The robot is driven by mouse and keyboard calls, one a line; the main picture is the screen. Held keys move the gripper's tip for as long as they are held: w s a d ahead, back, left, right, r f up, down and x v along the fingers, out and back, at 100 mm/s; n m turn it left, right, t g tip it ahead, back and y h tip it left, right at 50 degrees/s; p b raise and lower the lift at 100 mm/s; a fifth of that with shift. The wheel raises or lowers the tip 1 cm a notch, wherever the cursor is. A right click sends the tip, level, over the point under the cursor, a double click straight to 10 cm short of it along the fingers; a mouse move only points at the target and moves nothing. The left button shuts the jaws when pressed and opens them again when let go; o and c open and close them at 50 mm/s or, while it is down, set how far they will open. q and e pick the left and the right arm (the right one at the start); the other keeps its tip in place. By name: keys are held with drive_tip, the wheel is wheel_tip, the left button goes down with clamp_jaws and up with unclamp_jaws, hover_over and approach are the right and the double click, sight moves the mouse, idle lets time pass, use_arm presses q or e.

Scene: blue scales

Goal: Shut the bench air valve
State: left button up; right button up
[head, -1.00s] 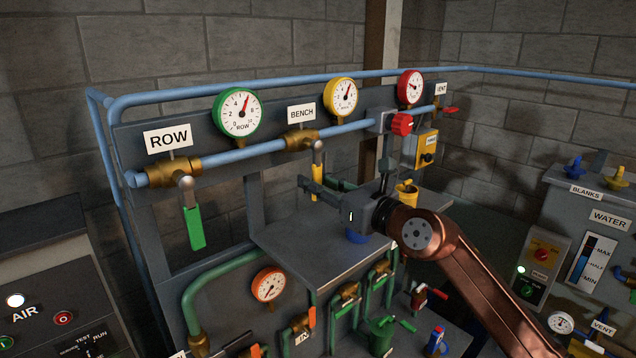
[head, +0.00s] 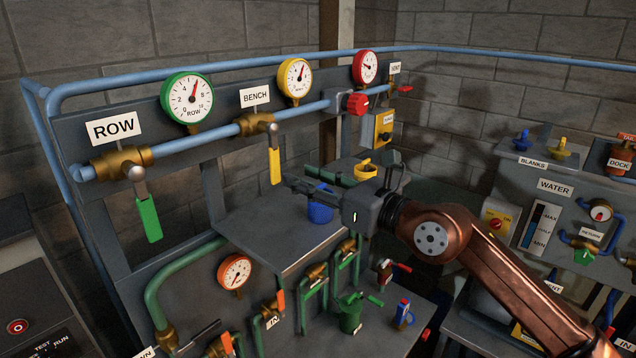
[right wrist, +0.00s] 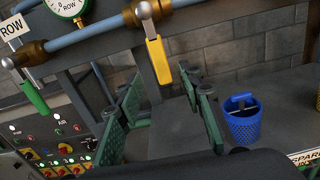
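The bench valve has a brass body (head: 256,123) on the blue pipe, beside the BENCH label (head: 255,96). Its yellow lever (head: 274,166) hangs down, across the pipe. The yellow lever also shows in the right wrist view (right wrist: 159,60), above and between the fingers in the picture. My right gripper (head: 318,182) is open and empty, to the right of and below the lever in the head view. Its green-padded fingers (right wrist: 163,97) stand wide apart and do not visibly touch the lever. My left gripper is not in view.
A green ROW lever (head: 148,218) hangs to the left on the same pipe. A red knob (head: 357,103) is to the right. Below is a grey shelf (head: 265,240) with a blue cup (head: 320,208) close to the gripper. A yellow cup (head: 365,168) stands behind the gripper.

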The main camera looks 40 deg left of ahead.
drive_tip(key=shift+s+d, duration=0.1)
drive_tip(key=shift+d, duration=1.4)
